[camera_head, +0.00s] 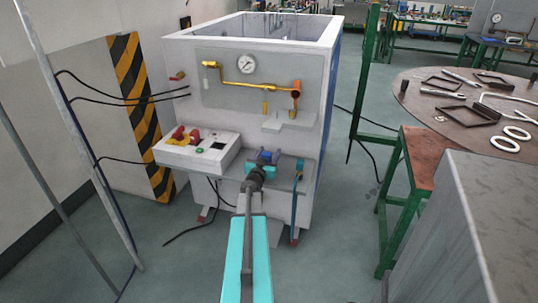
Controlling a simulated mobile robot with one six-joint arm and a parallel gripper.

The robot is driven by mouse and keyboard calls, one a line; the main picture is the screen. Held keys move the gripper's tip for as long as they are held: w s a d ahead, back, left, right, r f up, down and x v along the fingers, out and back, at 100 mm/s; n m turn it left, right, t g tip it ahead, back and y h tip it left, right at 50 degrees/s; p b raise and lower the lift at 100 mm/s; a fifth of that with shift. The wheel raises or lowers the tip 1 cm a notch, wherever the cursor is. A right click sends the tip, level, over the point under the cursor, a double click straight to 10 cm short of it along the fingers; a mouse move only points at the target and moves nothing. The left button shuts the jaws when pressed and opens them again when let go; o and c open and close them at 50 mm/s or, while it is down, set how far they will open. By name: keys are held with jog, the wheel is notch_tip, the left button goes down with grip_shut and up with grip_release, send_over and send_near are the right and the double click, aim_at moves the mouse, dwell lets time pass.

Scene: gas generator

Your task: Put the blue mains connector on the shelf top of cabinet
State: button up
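The white cabinet (318,130) stands in the middle, with a pressure gauge, brass pipe and valves on its front panel. A small light ledge (287,122) juts from that front below the orange valve. A small blue part (266,156), which looks like the mains connector, is at the lower grey shelf (286,168) on the cabinet's front. My gripper (262,169) is right at this blue part, seen from behind along my arm. My wrist and the gripper's cyan parts hide the contact, so I cannot tell whether its fingers are open or shut.
A control box (197,150) with red and green buttons juts out left of my gripper. A blue-handled rod (297,190) hangs to the right. A green-legged stand (410,170), a round table (470,110) with tools and a grey box (470,230) fill the right.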

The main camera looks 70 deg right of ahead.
jog(key=shift+a+r, duration=0.1)
jog(key=shift+r, duration=0.05)
jog(key=shift+s+a, duration=0.2)
jog(key=shift+a, duration=2.75)
jog(key=shift+s+a, duration=0.15)
jog(key=shift+a, duration=2.8)
jog(key=shift+w, duration=0.1)
